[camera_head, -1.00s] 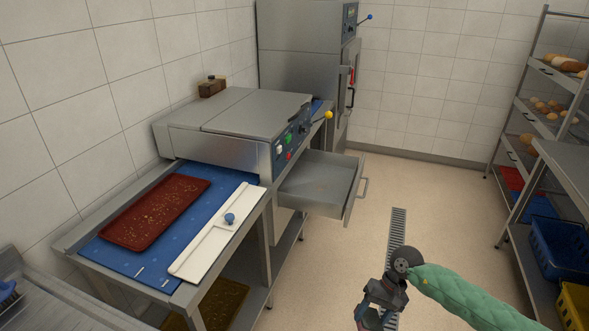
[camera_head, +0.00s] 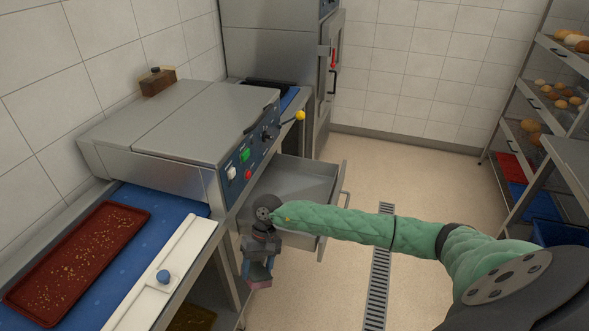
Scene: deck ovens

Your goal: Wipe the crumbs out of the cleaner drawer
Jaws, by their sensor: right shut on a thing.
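The cleaner drawer (camera_head: 300,182) is a grey metal drawer, pulled open below the machine's control panel. Its near part is hidden behind my right arm and the machine. I cannot make out crumbs in it. My right gripper (camera_head: 258,279) points down in front of the drawer's near side, apparently outside it. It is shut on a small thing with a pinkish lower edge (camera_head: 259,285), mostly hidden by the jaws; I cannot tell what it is. My left gripper is not in view.
The steel machine (camera_head: 170,125) has a yellow-knobbed lever (camera_head: 299,116). A red tray with crumbs (camera_head: 112,212) lies on the blue belt (camera_head: 150,203) beside a white board (camera_head: 185,245). A wooden-looking brush or block (camera_head: 158,84) sits behind. Floor right of the drawer is open.

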